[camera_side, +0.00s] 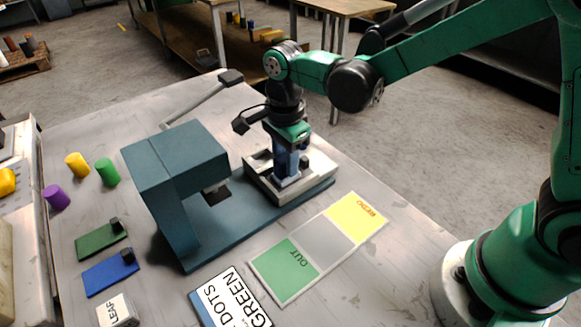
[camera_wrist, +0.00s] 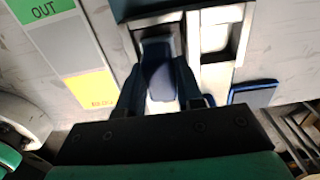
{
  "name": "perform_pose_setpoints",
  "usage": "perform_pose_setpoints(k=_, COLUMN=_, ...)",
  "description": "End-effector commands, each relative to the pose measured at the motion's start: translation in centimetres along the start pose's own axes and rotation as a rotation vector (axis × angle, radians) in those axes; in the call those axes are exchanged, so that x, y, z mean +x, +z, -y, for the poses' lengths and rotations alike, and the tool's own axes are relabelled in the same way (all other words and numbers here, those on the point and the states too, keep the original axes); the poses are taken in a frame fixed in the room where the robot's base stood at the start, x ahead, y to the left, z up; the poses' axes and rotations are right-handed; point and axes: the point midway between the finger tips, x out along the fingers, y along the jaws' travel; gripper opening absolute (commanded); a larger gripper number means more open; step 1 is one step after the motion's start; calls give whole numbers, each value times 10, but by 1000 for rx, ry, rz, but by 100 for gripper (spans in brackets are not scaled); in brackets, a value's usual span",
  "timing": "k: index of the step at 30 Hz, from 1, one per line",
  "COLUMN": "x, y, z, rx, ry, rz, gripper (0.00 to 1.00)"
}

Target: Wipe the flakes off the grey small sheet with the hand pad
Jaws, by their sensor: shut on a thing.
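My gripper (camera_side: 288,160) points down over the pale two-bay fixture (camera_side: 327,180) at the right end of the teal press base. In the wrist view its dark blue fingers (camera_wrist: 160,88) are shut on a dark blue block (camera_wrist: 158,72), seemingly the hand pad. The block sits inside or just above one bay of the fixture, which also shows in the wrist view (camera_wrist: 190,60). The other bay beside it holds a pale square (camera_wrist: 215,38). I cannot make out the grey small sheet or any flakes for certain; the held block and fingers hide part of the bay.
The teal press (camera_side: 178,160) stands left of my gripper, its lever raised. A mat (camera_side: 322,243) with green OUT, grey and yellow zones lies in front. Green (camera_side: 101,240) and blue (camera_side: 110,273) knobbed plates, several cylinders and a sign (camera_side: 232,303) are left and front.

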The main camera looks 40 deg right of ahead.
Motion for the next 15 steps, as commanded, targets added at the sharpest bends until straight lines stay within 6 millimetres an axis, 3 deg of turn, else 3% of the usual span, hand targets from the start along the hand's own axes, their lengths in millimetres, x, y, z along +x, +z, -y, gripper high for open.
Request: perform_pose_setpoints(k=15, x=1, y=0, z=-5, rx=0, ry=5, rz=0, gripper=0)
